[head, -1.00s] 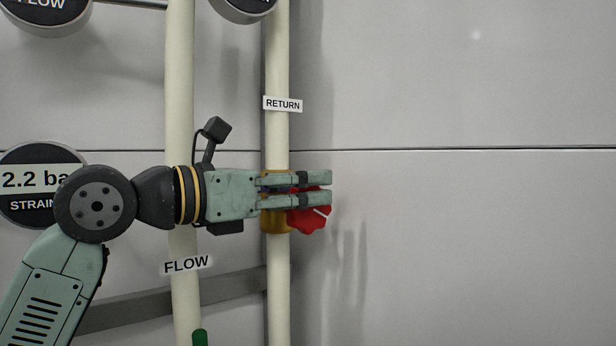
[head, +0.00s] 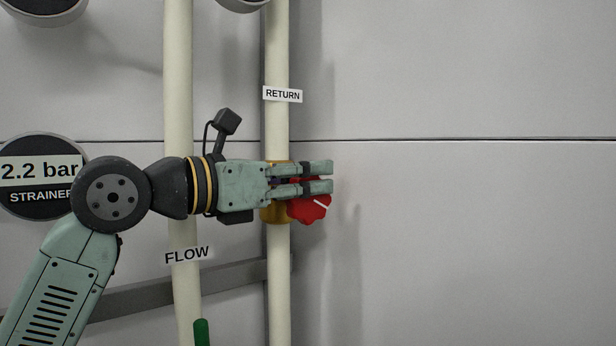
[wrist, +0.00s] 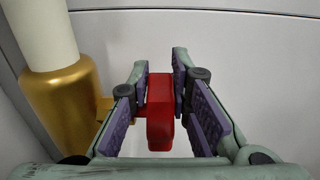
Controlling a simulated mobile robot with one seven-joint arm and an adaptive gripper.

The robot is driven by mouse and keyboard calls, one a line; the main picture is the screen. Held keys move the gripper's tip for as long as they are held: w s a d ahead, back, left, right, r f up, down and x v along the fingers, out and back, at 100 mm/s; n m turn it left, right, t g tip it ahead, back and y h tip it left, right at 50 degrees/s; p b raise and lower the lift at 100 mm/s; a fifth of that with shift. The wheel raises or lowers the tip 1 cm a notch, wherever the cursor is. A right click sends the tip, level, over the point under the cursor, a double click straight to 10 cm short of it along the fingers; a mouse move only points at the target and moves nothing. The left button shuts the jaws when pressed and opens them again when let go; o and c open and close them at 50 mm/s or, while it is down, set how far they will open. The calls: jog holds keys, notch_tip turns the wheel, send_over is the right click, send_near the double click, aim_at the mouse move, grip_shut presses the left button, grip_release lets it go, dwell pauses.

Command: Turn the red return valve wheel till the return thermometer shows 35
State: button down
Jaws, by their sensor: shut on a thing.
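The red return valve wheel (head: 312,208) sits on a brass valve body (head: 270,213) on the pale pipe marked RETURN (head: 283,94). My gripper (head: 332,176) reaches in from the left and is shut on the wheel, covering its upper part. In the wrist view the red wheel (wrist: 159,112) stands edge-on between the purple finger pads, with the brass body (wrist: 62,105) at the left. The return thermometer's reading is not in view; only the bottom rim of a round gauge (head: 241,4) shows at the top edge.
A pale pipe labelled FLOW (head: 187,255) runs behind my wrist. A round STRAINER gauge (head: 40,172) at the left reads 2.2 bar. A green part (head: 201,332) shows at the bottom. A grey bracket (head: 225,281) crosses behind the pipes. The wall on the right is clear.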

jog(key=shift+w+d+r+g+y+p, duration=0.2)
jog(key=shift+g+y+p, duration=0.25)
jog(key=shift+p, duration=0.35)
jog(key=shift+y, duration=0.25)
jog(key=shift+f, duration=0.25)
jog(key=c, duration=1.5)
grip_release()
jog(key=shift+s+a, duration=0.1)
jog(key=v, duration=1.1)
jog(key=shift+s+a+r, duration=0.25)
jog(key=shift+a, duration=0.05)
